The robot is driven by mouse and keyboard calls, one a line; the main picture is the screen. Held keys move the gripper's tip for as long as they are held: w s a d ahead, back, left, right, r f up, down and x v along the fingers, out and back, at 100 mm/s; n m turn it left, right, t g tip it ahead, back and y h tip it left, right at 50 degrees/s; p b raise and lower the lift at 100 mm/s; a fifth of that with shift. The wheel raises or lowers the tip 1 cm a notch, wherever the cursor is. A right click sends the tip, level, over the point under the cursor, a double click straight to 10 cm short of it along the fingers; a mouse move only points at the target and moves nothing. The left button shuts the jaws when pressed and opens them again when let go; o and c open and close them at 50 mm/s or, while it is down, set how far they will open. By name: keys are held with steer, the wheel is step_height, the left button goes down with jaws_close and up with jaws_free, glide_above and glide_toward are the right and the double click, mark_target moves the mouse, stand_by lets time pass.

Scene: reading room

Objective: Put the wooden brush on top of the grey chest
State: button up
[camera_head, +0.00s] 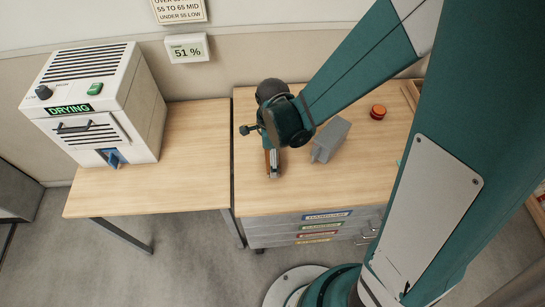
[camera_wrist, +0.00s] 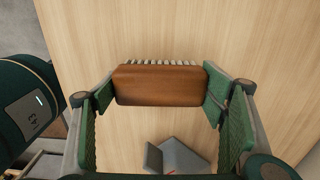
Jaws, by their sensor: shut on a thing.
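The wooden brush (camera_wrist: 160,85) is a brown block with a row of pale bristles along its far edge in the wrist view. My gripper (camera_wrist: 161,92) is shut on it, with a green pad at each end of the block. The grey chest (camera_head: 325,228) is the drawer unit at the right in the head view, with coloured labels on its drawers and a light wood top. My gripper (camera_head: 272,168) points down over the left part of that top. I cannot tell whether the brush touches the surface.
A grey angular object (camera_head: 331,141) stands on the chest top, right of my gripper; it also shows in the wrist view (camera_wrist: 178,158). An orange round object (camera_head: 378,112) lies farther right. A white drying machine (camera_head: 97,100) stands on the left table (camera_head: 190,180). The chest top's front is clear.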

steer(key=shift+f, duration=0.2)
steer(key=o, duration=0.9)
steer(key=shift+r, duration=0.1)
steer(key=shift+o, duration=0.2)
step_height(320, 180, up, 12)
steer(key=p, duration=0.2)
steer(key=shift+r+p, duration=0.15)
steer(key=shift+p, duration=0.2)
steer(key=shift+d+r, duration=0.1)
